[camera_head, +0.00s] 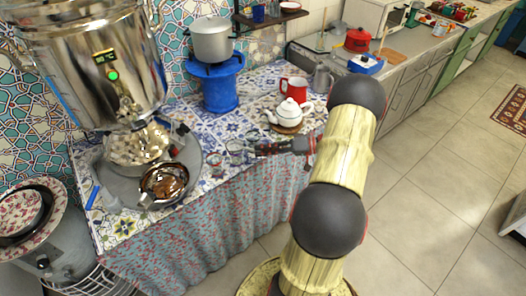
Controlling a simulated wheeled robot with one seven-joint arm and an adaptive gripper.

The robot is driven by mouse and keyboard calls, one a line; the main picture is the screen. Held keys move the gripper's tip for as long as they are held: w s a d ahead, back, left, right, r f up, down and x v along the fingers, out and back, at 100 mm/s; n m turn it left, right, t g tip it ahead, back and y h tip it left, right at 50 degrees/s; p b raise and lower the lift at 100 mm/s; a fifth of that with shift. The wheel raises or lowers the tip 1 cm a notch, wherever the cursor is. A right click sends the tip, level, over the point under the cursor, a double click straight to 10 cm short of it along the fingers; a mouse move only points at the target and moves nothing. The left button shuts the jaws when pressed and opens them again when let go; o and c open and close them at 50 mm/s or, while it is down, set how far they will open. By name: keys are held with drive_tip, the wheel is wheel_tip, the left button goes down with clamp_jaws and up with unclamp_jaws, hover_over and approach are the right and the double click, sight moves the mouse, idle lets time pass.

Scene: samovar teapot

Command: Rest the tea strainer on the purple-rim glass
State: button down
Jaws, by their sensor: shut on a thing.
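My gripper (257,148) reaches in from the right, low over the patterned table near its front edge. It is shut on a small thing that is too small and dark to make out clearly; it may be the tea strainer. Small clear glasses stand beside the fingertips: one glass (234,149) just left of them, another (214,161) farther left. I cannot tell which has the purple rim, or whether the held thing touches a glass.
A large samovar (95,60) stands at left, with a round tray (190,150) and a brown bowl (163,182) below it. A white teapot (289,113) and red mug (294,87) stand behind my gripper. A blue stand (222,92) holds a pot (211,40).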

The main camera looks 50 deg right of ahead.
drive_tip(key=c, duration=1.9)
unclamp_jaws()
drive_tip(key=v, duration=1.2)
